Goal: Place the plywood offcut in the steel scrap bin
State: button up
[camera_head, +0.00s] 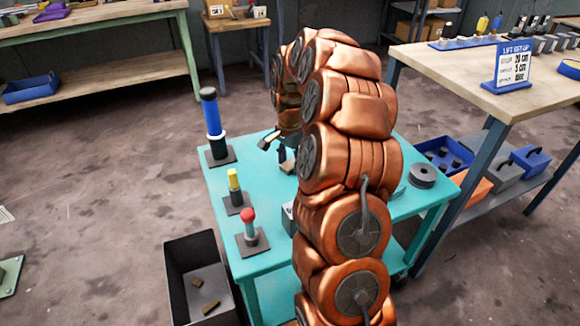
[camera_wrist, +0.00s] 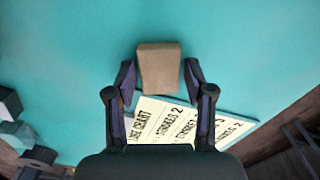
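The plywood offcut (camera_wrist: 159,68), a small tan block, lies on the teal table (camera_wrist: 80,45) in the wrist view. It shows between my gripper's (camera_wrist: 160,78) two fingertips, with a narrow gap on each side. My gripper is open; I cannot tell how far above the block the tips are. In the head view the offcut (camera_head: 288,166) is just below my gripper (camera_head: 275,147), partly hidden by my copper-coloured arm. The dark steel scrap bin (camera_head: 186,252) stands on the floor left of the table's front, with small brown pieces inside.
On the table's left side stand a blue-and-black post (camera_head: 212,115), a yellow-topped post (camera_head: 234,182) and a red-knobbed post (camera_head: 248,222). A printed card (camera_wrist: 175,120) lies beside the offcut. A dark disc (camera_head: 422,175) lies at the right. A workbench (camera_head: 470,75) stands behind right.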

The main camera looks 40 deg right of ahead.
jog(key=c, duration=0.6)
